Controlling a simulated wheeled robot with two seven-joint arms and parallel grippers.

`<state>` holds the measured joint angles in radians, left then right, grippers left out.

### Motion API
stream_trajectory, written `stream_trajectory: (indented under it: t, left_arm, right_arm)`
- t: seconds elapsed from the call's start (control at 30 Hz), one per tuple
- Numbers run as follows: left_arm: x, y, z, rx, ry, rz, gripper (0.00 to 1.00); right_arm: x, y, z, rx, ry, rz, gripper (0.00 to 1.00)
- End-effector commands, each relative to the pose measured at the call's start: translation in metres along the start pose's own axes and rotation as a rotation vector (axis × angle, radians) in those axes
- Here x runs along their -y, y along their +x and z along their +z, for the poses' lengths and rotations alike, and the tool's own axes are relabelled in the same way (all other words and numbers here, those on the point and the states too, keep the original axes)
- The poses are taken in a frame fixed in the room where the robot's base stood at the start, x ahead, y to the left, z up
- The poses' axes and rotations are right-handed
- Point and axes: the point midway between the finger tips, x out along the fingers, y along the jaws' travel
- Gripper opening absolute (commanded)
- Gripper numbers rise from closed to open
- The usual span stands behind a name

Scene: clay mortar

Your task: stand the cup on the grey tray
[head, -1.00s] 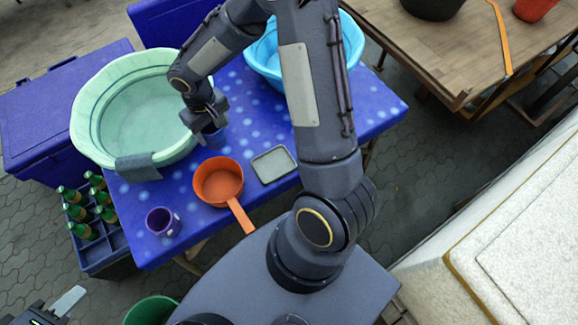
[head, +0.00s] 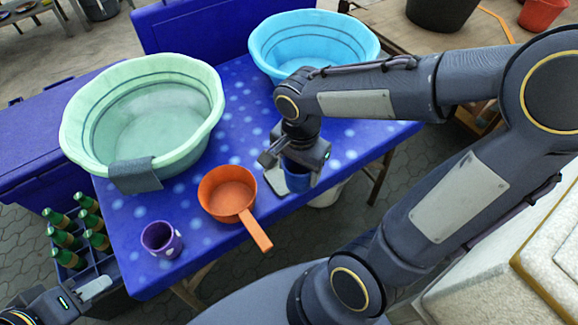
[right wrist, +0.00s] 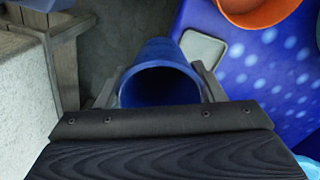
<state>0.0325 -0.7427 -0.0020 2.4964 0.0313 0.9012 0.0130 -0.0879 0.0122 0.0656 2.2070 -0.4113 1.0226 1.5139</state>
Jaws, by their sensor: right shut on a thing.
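My right gripper (head: 293,168) is shut on a blue cup (head: 297,181), with a finger on either side of it. In the right wrist view the open mouth of the cup (right wrist: 160,84) faces the camera. The grey tray (head: 272,181) lies on the blue table, mostly hidden behind the gripper and cup in the head view. In the right wrist view the tray (right wrist: 204,48) shows beyond the cup and to its right, apart from it in the picture. My left gripper (head: 95,289) is at the lower left, away from the table objects; its opening is unclear.
An orange saucepan (head: 227,191) stands just left of the tray, its handle pointing to the front. A purple mug (head: 161,239) is further left. A green basin (head: 147,115) and a blue basin (head: 312,38) stand behind. Green bottles (head: 68,240) are in a crate beside the table.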

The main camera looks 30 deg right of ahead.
Motion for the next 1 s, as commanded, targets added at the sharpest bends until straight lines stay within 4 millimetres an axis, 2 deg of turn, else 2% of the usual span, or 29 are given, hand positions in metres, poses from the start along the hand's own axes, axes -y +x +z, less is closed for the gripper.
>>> stream_trajectory:
  t: [0.2,0.4,0.67,0.9,1.0]
  left_arm:
    - [-0.001,-0.001,-0.001,0.000,0.000,0.000,0.36]
    - [0.000,0.001,0.000,0.000,0.000,0.000,0.36]
    - [0.000,0.001,0.000,0.000,0.000,0.000,0.36]
    - [0.002,0.004,0.002,0.000,0.000,0.000,0.36]
    - [0.002,0.003,0.002,0.000,0.000,0.000,0.36]
  right_arm:
    - [0.039,0.028,-0.037,0.002,0.001,0.007,0.39]
    - [0.060,0.063,-0.056,0.002,-0.001,0.005,0.39]
    - [0.071,0.079,-0.065,0.000,-0.002,0.001,0.39]
    - [0.072,0.110,-0.067,0.001,-0.003,0.002,0.39]
    - [0.073,0.112,-0.067,-0.001,-0.003,0.000,0.39]
